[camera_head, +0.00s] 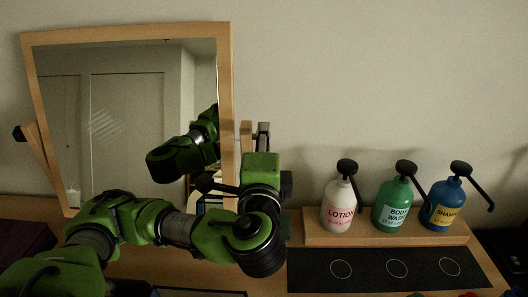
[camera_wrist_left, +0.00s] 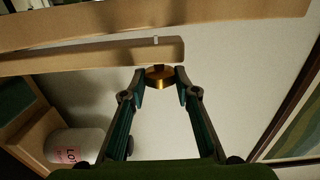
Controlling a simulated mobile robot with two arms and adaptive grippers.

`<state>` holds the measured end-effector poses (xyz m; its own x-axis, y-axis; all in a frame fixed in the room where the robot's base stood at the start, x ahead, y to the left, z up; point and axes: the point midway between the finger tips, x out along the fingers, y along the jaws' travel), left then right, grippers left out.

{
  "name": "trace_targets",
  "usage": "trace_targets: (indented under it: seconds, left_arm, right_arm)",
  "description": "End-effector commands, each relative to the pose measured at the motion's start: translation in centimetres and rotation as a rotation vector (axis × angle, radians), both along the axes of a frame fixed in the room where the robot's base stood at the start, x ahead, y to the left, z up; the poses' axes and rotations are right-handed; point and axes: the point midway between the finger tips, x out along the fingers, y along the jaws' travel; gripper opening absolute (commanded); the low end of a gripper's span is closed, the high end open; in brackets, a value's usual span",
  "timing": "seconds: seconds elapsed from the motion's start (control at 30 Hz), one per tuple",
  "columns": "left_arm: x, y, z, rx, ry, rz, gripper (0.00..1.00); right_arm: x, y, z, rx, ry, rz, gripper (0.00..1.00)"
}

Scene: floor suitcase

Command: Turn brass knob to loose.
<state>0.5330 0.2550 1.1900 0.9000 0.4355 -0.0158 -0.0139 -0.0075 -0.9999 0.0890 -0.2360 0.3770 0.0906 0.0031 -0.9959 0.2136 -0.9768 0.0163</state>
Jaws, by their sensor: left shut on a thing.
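The brass knob (camera_wrist_left: 159,78) shows in the wrist view, at the end of a wooden support post (camera_wrist_left: 100,56) of the tilting mirror (camera_head: 130,110). My left gripper (camera_wrist_left: 160,72) has its two fingertips on either side of the knob and is shut on it. A small pale mark (camera_wrist_left: 155,40) shows on the post near the knob. In the head view my left gripper (camera_head: 263,136) is at the mirror's right post (camera_head: 246,135), and its arm hides the knob there. The mirror's wooden frame leans slightly. My right gripper is not in view.
Right of my left arm, white lotion (camera_head: 340,208), green body wash (camera_head: 392,206) and blue shampoo (camera_head: 442,208) bottles stand on a wooden riser (camera_head: 320,241). A black mat (camera_head: 370,284) with three circles lies in front. The lotion bottle also shows in the wrist view (camera_wrist_left: 75,145).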

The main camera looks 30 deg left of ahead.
Motion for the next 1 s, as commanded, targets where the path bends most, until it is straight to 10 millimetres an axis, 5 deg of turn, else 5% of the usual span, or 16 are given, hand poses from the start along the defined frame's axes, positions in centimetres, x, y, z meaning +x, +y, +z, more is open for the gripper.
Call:
trace_targets:
  seconds: [0.5, 0.53, 0.57, 1.0]
  left_arm:
    - [0.0, 0.0, -0.2, 0.009, -0.009, 0.0, 0.07]
    - [0.0, 0.0, -0.2, 0.009, -0.009, 0.0, 0.36]
    - [0.0, 0.0, -0.2, 0.009, -0.01, 0.0, 0.44]
    - [0.0, 0.0, 0.7, 0.006, -0.017, 0.0, 0.44]
  right_arm:
    - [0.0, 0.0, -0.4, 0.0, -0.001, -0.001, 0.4]
    - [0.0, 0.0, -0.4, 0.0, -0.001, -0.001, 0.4]
    - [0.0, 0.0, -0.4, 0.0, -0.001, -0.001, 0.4]
    - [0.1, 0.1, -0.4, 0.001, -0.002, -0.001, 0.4]
